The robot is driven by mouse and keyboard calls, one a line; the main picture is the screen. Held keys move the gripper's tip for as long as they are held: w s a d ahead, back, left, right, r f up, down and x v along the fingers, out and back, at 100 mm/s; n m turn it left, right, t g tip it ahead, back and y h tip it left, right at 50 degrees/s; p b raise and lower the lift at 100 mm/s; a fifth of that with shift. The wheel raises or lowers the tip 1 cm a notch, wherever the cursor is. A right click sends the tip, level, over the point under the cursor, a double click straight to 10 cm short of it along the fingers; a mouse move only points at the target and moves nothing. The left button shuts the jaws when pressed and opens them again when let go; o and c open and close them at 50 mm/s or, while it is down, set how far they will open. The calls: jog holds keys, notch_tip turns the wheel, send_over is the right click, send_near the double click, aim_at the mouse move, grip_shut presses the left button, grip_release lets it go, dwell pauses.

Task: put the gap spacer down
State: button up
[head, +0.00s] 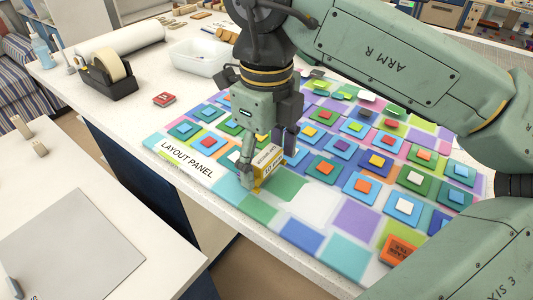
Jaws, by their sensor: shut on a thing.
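The gap spacer (268,158) looks like a small block with a yellow body and a pale, printed label. My gripper (263,170) is shut on it, with one finger at its left and the other partly hidden behind it. The spacer is low over the front part of the layout panel (185,155), beside pale and green squares. I cannot tell whether its underside touches the panel. The panel carries rows of stacked coloured tiles behind and to the right of the gripper.
An orange labelled block (398,249) lies at the panel's lower right. A tape dispenser (107,75), a white tub (200,62) and a small red item (164,99) stand at the back left. Bare coloured squares (302,234) lie toward the panel's front edge.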

jog(key=shift+f+b, duration=0.4)
jog(key=shift+f, duration=0.1)
jog(key=o, duration=1.1)
jog(key=shift+o, duration=0.2)
